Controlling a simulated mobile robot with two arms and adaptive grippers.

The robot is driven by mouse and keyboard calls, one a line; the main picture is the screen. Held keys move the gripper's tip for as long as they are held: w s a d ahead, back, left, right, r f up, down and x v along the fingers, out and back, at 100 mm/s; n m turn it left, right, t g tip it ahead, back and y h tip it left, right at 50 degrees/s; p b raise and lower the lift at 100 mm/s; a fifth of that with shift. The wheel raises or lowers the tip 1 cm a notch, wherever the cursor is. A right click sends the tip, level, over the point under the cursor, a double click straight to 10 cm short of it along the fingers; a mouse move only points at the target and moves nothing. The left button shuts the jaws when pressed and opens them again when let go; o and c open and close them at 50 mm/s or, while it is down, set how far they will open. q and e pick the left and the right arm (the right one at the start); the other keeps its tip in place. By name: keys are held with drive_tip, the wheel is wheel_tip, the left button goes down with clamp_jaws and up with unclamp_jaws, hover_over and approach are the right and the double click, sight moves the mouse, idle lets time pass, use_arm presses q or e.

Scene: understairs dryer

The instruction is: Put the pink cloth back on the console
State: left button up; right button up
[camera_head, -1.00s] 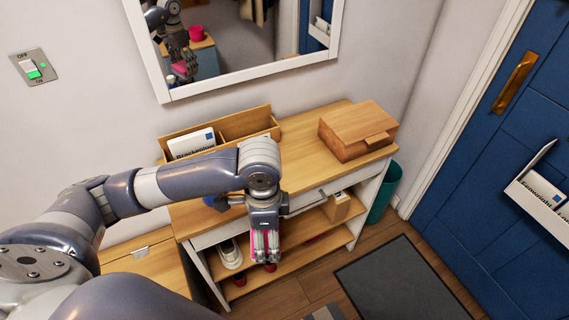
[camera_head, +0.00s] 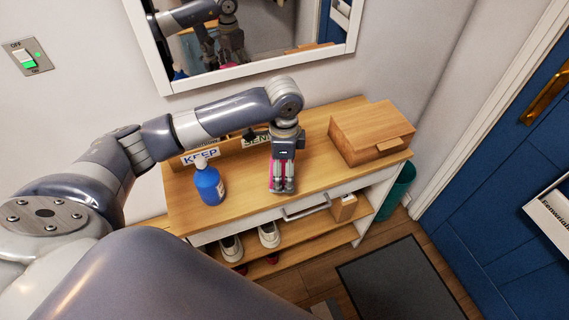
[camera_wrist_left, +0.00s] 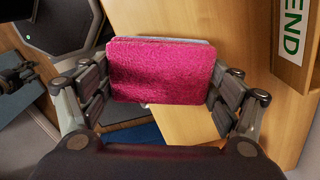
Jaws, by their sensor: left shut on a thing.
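My left gripper (camera_head: 282,186) is shut on the pink cloth (camera_head: 274,173), near the front edge of the console (camera_head: 325,182). In the left wrist view, the cloth (camera_wrist_left: 162,72) is a fuzzy pink pad gripped between the two fingers, with a paler layer along its far edge. The console's wooden top is beyond it. The fingers hide part of the cloth in the head view, and I cannot tell whether it touches the top. My right gripper is not in view.
A blue bottle (camera_head: 209,184) stands left of the gripper. A sorter with "KEEP" and "SEND" labels (camera_head: 256,141) is at the back, and a wooden box (camera_head: 370,136) is to the right. Shoes (camera_head: 269,235) are on the shelf below. The top between bottle and box is mostly clear.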

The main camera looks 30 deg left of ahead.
sight(284, 167)
use_arm(q)
drive_tip(key=w, duration=0.1)
drive_tip(key=w+a, duration=0.1)
drive_tip(key=w, duration=0.1)
drive_tip(key=shift+a+f, duration=0.15)
drive_tip(key=shift+a, duration=0.05)
drive_tip(key=shift+w+f, duration=0.1)
drive_tip(key=shift+f, duration=0.05)
wheel_tip(284, 167, down, 2)
drive_tip(key=shift+f+p, duration=0.15)
drive_tip(key=shift+p, duration=0.4)
drive_tip(key=shift+a+f, duration=0.1)
drive_tip(key=shift+f, duration=0.45)
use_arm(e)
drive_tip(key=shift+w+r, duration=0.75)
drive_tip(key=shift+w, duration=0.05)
use_arm(q)
drive_tip(key=o, duration=0.9)
drive_tip(key=shift+c, duration=0.2)
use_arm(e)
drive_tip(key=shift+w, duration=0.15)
use_arm(q)
wheel_tip(284, 167, up, 12)
drive_tip(key=shift+r+b, duration=0.1)
drive_tip(key=shift+b, duration=0.75)
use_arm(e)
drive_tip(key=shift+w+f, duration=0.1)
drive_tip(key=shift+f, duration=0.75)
